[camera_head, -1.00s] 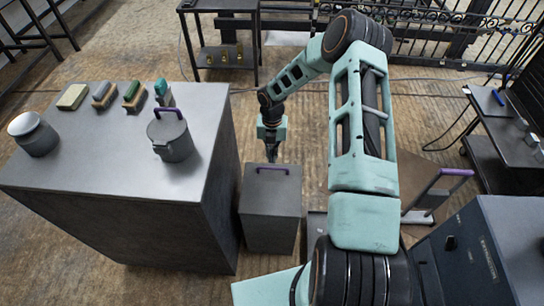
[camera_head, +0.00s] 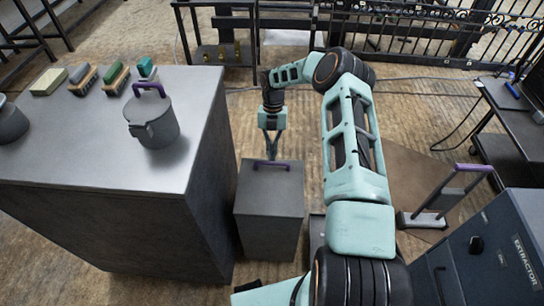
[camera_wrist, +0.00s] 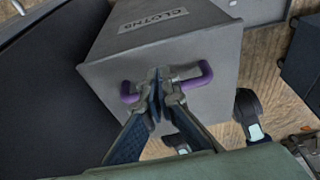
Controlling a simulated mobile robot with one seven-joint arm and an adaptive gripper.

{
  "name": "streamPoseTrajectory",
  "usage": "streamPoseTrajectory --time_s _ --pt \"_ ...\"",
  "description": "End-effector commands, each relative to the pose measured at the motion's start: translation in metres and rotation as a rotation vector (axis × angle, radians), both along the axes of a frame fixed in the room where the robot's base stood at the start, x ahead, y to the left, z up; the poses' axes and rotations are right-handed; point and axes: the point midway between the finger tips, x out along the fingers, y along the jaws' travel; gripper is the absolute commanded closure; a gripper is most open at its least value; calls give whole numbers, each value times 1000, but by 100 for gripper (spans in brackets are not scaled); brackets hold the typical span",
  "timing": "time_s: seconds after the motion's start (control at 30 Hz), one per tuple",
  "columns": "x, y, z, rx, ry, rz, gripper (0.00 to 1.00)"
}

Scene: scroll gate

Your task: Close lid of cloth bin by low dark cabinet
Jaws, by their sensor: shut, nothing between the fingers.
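The cloth bin (camera_head: 268,220) is a grey box standing on the floor beside the low dark cabinet (camera_head: 165,235). Its lid (camera_head: 272,190) looks flat across the top, with no opening visible. A purple handle (camera_head: 270,164) sits near the lid's far edge. The wrist view shows the bin (camera_wrist: 200,45) with a "CLOTHS" label and the handle (camera_wrist: 193,78). My gripper (camera_head: 271,156) is shut and points down at the handle. In the wrist view my fingertips (camera_wrist: 162,78) overlap the handle's middle; I cannot tell whether they touch it.
A grey pot (camera_head: 153,125) with a purple handle and several brushes stand on the cabinet. A dark extractor unit (camera_head: 480,250) is at the right, near a purple-handled stand (camera_head: 440,200). A dark table (camera_head: 222,55) is behind. Open floor lies beyond the bin.

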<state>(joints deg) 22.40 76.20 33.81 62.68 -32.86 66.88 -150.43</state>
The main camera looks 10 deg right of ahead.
Motion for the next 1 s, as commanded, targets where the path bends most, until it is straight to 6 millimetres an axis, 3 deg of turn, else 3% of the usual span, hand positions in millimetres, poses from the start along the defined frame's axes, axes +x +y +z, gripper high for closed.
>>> streamPoseTrajectory --time_s 0.77,1.0 --pt "2 -1 -5 9 30 -1 100" --pt "13 -4 26 7 26 -1 100"
